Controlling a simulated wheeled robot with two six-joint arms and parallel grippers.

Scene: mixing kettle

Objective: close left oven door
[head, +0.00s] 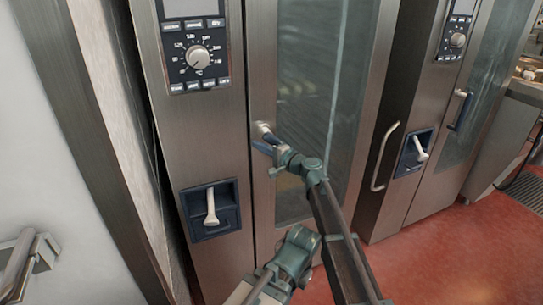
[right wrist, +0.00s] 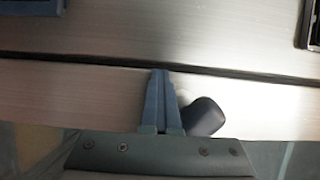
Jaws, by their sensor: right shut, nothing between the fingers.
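The left oven door (head: 318,75) is a tall glass panel in a steel frame, in the middle of the head view. Its left edge lies along the control column (head: 214,130), with a narrow dark seam between them in the right wrist view. I cannot tell if it is fully latched. The door handle (head: 264,129) has a pale base and a dark grip, and its dark end (right wrist: 203,117) shows in the right wrist view. My right gripper (head: 264,147) is shut and empty, its blue fingers (right wrist: 161,85) beside the handle, against or just before the door frame. My left gripper is not in view.
A dial panel (head: 197,57) and a recessed white lever (head: 211,207) are on the column. A second oven with a closed glass door (head: 490,75) and a curved bar handle (head: 382,157) stand at the right. Red floor (head: 440,250) is clear at the lower right.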

